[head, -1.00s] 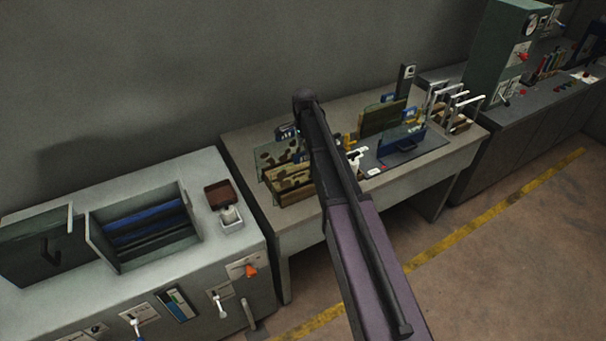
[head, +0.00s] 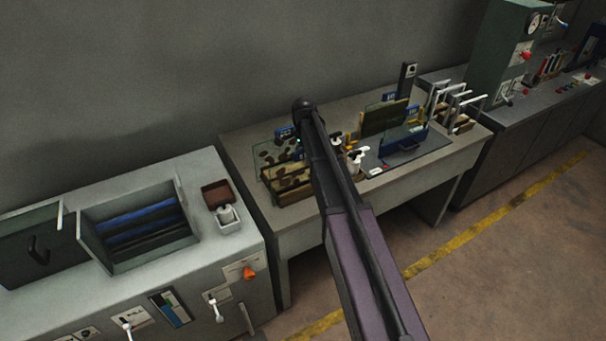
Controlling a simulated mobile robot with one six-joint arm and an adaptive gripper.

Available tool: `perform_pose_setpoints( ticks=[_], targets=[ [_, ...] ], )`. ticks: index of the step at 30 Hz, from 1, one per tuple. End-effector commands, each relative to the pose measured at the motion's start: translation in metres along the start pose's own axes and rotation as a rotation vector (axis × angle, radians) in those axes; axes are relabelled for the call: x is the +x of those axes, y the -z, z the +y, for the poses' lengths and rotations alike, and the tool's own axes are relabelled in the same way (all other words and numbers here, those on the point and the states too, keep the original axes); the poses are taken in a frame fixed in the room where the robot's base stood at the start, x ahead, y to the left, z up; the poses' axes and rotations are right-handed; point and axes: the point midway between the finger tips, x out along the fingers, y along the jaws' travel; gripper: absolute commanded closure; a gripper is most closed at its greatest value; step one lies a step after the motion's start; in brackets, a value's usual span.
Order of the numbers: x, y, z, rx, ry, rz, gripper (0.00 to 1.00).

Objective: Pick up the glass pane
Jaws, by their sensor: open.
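On the middle bench, a thin clear glass pane (head: 266,169) with a greenish edge stands upright at the left, by a wooden holder with brown blotched pieces. Another clear sheet (head: 418,130) shows at the right, by a wooden panel (head: 382,118) and a blue holder (head: 402,143). My arm crosses the bench between them. White parts that look like my gripper (head: 353,155) show just right of the arm, above the bench. It looks open and apart from both sheets. The arm covers part of it, so its fingertips are not clear.
An open grey box (head: 140,234) with blue and dark slats stands on the left cabinet, beside a small brown-and-white container (head: 222,205). White-handled frames (head: 457,105) stand at the bench's right end. A dark post (head: 407,76) rises behind the panel. Floor in front is clear.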

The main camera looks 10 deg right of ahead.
Motion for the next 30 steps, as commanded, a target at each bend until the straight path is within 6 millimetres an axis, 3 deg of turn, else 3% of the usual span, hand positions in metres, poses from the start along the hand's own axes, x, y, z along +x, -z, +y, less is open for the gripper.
perform_pose_setpoints(
  ticks=[14, 17, 21, 30],
  targets=[
    [-0.0004, -0.0003, -0.0001, 0.0, 0.0, 0.0, 0.34],
    [-0.0004, -0.0004, -0.0002, -0.001, 0.0, 0.0, 0.58],
    [-0.0004, -0.0005, -0.0001, -0.001, 0.0, 0.0, 1.0],
    [-0.0004, -0.0006, -0.0003, -0.001, 0.0, 0.0, 1.0]
  ],
)
